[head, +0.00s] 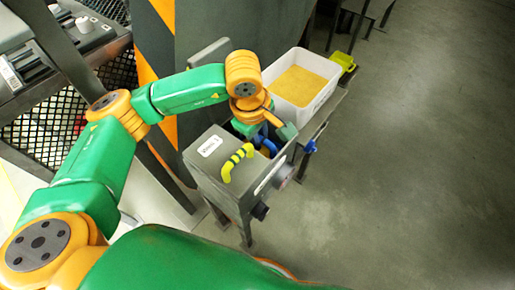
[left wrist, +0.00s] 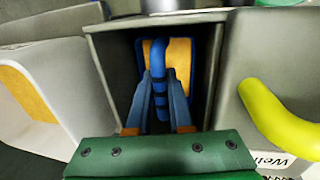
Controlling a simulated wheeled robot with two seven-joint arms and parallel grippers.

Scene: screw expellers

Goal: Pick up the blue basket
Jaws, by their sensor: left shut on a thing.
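The blue basket (left wrist: 193,62) sits inside a dark square compartment, with yellow-orange content showing in it. Its blue handle (left wrist: 158,54) runs up the middle in the left wrist view. My left gripper (left wrist: 160,84) is shut on this handle, one finger on each side. In the head view my left gripper (head: 272,121) reaches down into the top of the grey machine (head: 215,180). There only a small blue part of the basket (head: 269,147) shows, and the rest is hidden by the machine and my gripper. My right gripper is not in view.
The compartment walls (left wrist: 213,75) stand close around the basket. A yellow-green curved handle (head: 237,162) rises from the machine. A white bin of yellow grain (head: 303,78) stands behind it, with a yellow-green object (head: 343,62) beside it. The floor at right is open.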

